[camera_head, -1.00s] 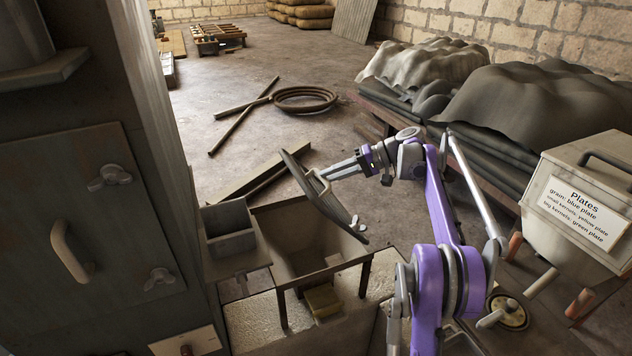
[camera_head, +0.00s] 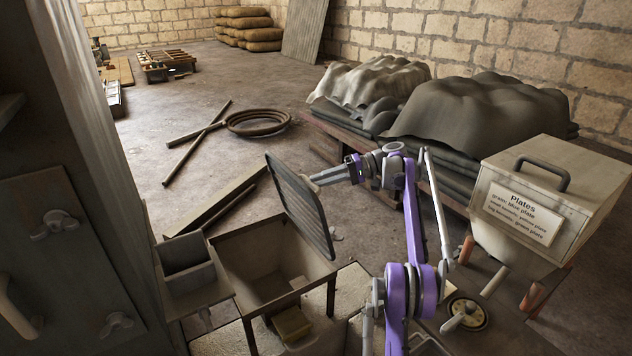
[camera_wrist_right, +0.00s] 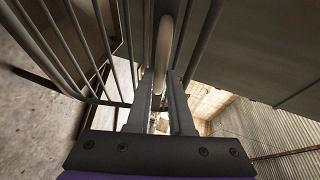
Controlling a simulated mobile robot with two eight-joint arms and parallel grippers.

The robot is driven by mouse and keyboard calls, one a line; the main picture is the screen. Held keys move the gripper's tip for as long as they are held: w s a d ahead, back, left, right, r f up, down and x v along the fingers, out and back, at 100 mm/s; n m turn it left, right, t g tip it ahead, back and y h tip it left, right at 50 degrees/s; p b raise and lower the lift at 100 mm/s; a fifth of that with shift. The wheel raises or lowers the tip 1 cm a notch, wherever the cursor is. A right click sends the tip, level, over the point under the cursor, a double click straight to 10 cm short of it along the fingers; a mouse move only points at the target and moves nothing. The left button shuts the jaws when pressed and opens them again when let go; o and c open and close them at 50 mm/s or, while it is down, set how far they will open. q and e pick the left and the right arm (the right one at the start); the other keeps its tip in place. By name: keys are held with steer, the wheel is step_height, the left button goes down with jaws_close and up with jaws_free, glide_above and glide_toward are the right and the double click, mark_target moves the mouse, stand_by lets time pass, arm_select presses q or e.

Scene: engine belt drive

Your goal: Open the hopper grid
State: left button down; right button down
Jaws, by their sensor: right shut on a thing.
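The hopper grid (camera_head: 300,205) is a dark barred panel. It stands steeply raised over the right side of the hopper (camera_head: 262,255), whose top is uncovered. My right gripper (camera_head: 316,181) reaches the grid from the right, shut on it. In the right wrist view, a rounded grey handle (camera_wrist_right: 165,45) lies between the fingers of my right gripper (camera_wrist_right: 160,100), with the grid's bars (camera_wrist_right: 75,45) beside it. The exact contact is partly hidden in the head view. My left gripper is not in view.
A small open box (camera_head: 187,262) adjoins the hopper on the left. A dark cabinet (camera_head: 60,230) fills the left edge. A plates box (camera_head: 545,200) stands at right. Covered heaps (camera_head: 480,112) lie behind my right arm. A hose coil (camera_head: 257,122) and bars lie on the floor.

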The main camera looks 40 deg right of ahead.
steer(key=shift+s+d+f, duration=0.15)
steer(key=shift+d+f, duration=0.2)
steer(key=shift+f, duration=0.3)
steer(key=c, duration=1)
jaws_free()
steer(key=shift+d, duration=0.1)
steer(key=shift+o, duration=1)
steer(key=shift+d, duration=0.15)
steer(key=shift+r, duration=0.1)
steer(key=shift+a+r, duration=0.15)
steer(key=shift+a, duration=0.05)
steer(key=shift+a, duration=0.1)
